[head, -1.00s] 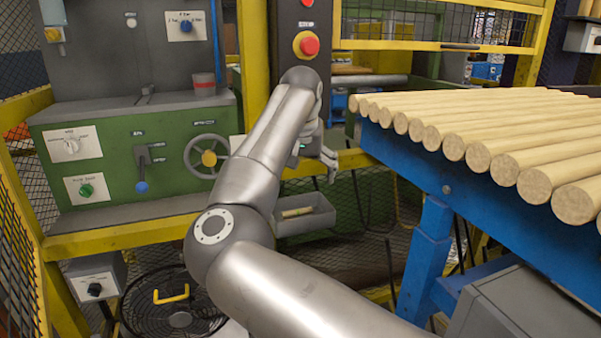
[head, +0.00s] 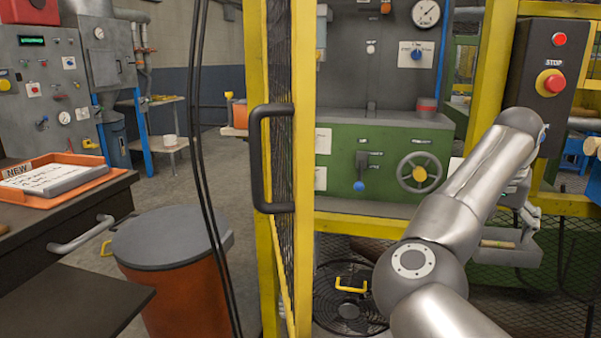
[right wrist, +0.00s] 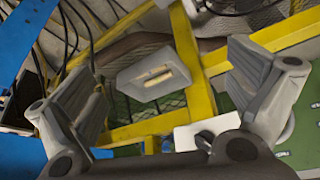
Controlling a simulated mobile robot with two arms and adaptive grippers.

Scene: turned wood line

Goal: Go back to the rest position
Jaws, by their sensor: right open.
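My right arm reaches in from the lower right of the head view. Its gripper (head: 527,222) is at the right side, partly hidden behind the arm, in front of the yellow frame and below the control box. In the right wrist view my right gripper (right wrist: 170,105) has its two fingers wide apart with nothing between them. Beyond the fingers a small grey tray (right wrist: 150,72) with a light wooden piece in it hangs at the yellow frame. My left gripper is not in view.
A control box with a red stop button (head: 550,82) stands close to my right arm. A yellow gate post with a black handle (head: 272,160) is at the middle. Left are an orange drum with a grey lid (head: 170,240) and a dark bench with an orange tray (head: 60,196). Floor shows behind.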

